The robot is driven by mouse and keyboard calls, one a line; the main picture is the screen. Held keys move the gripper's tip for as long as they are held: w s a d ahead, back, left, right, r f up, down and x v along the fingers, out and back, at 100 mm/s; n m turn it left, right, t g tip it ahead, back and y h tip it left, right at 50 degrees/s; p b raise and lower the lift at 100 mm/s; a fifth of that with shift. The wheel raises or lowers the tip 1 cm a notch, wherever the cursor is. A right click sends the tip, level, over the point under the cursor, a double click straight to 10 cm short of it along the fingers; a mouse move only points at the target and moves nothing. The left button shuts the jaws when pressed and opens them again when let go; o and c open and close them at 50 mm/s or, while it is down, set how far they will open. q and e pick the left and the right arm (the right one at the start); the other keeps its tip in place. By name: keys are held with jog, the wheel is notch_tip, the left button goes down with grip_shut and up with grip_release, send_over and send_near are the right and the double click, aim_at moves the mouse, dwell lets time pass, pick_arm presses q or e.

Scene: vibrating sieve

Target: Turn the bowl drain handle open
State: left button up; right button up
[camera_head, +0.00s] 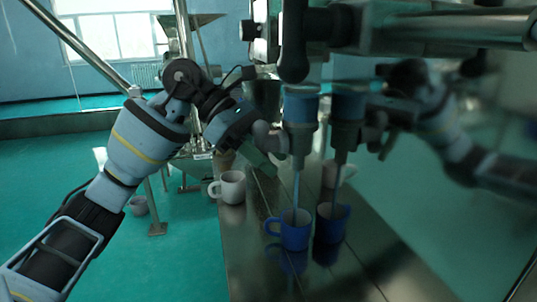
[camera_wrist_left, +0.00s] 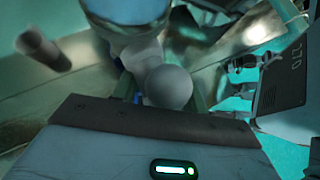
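A drain outlet (camera_head: 301,108) with a blue band hangs above the bench in the head view. A thin pale stream or rod runs down from it into a blue mug (camera_head: 295,232). My left gripper (camera_head: 268,150) is beside the outlet, on its left, close to a rounded grey handle end (camera_head: 270,135). In the left wrist view, a round grey knob (camera_wrist_left: 170,87) sits just beyond the gripper body, which hides most of the fingers. Whether they touch or clasp the knob cannot be told. My right gripper is not in view.
A white mug (camera_head: 232,186) stands on the metal bench (camera_head: 262,265) left of the blue mug. The shiny panel on the right mirrors the mugs, outlet and my left arm. Metal pipes (camera_head: 430,40) cross above. Green floor (camera_head: 185,255) lies open at left.

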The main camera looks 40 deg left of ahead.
pick_arm(q)
jog(key=shift+a, duration=0.1)
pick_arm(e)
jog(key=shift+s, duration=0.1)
pick_arm(q)
jog(key=shift+a+r, duration=0.2)
jog(key=shift+r, duration=0.05)
jog(key=v, duration=0.7)
jog(key=shift+s, duration=0.15)
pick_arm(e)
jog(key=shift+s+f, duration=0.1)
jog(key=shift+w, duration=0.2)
